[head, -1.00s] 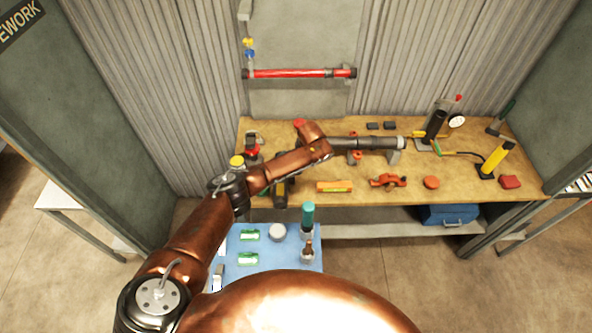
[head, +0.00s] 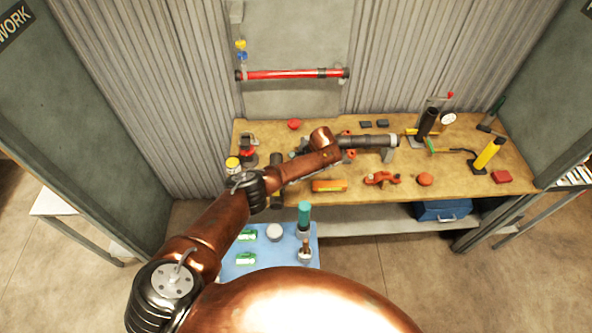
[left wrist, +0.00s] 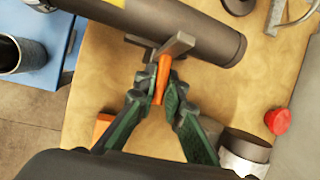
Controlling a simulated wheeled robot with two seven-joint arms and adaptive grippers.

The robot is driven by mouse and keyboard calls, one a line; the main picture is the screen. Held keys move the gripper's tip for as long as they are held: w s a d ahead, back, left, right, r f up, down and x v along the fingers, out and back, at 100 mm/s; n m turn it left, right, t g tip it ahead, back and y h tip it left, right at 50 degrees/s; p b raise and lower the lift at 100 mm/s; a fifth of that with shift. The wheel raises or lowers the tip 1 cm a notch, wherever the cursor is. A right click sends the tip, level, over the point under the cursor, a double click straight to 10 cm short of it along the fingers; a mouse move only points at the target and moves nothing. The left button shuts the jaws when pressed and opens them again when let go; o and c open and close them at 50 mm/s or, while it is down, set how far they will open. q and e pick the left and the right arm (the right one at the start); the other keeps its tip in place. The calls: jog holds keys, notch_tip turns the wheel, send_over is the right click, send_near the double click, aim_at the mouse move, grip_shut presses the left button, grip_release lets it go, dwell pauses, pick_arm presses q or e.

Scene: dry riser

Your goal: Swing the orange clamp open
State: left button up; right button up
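In the left wrist view, an orange clamp piece (left wrist: 162,79) stands up beside a grey bracket (left wrist: 172,45) and a dark pipe (left wrist: 195,30). My left gripper (left wrist: 157,99) has its green-padded fingers apart, one on each side of the orange piece. The right finger is very close to it; contact cannot be told. In the head view, my left arm covers that spot and its fingers are hidden. Orange parts (head: 350,154) also show there beside a grey pipe (head: 372,141). My right gripper is not in view.
The wooden bench (head: 450,178) holds an orange tool (head: 382,178), an orange block (head: 329,186) and a yellow cylinder (head: 488,152). A blue tray (head: 285,262) with bottles stands in front. A red pipe (head: 292,74) is on the wall.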

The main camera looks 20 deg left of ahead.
pick_arm(q)
jog(key=o, duration=0.4)
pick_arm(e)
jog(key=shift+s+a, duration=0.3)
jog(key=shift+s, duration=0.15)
pick_arm(q)
jog(key=shift+o, duration=0.2)
jog(key=shift+d+r, duration=0.1)
jog(key=shift+r, duration=0.1)
jog(key=v, duration=1.1)
jog(key=shift+r, duration=0.3)
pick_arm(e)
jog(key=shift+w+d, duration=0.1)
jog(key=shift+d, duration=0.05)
pick_arm(q)
jog(key=shift+d, duration=0.1)
